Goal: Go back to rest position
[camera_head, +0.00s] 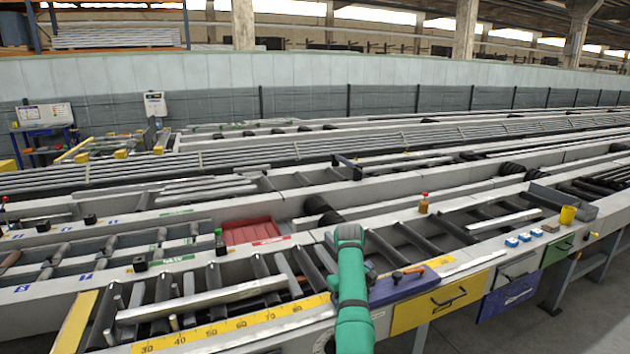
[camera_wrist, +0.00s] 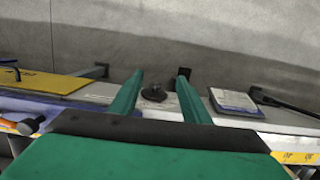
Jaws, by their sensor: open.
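My gripper (camera_wrist: 160,79) shows in the wrist view with its two green fingers apart and nothing held between them. A small dark round object (camera_wrist: 153,93) shows between the fingers, on a pale ledge; I cannot tell its distance from them. In the head view my green arm rises from the bottom middle, in front of the runout table (camera_head: 290,240). The fingers cannot be made out there.
A blue tray (camera_head: 398,292) with a hammer lies right beside my arm. A yellow drawer front (camera_head: 440,302) is below it. Loose bars (camera_head: 205,300) lie on rollers to the left. A red tray (camera_head: 250,232), blue blocks (camera_head: 525,237) and a yellow cup (camera_head: 567,215) stand around.

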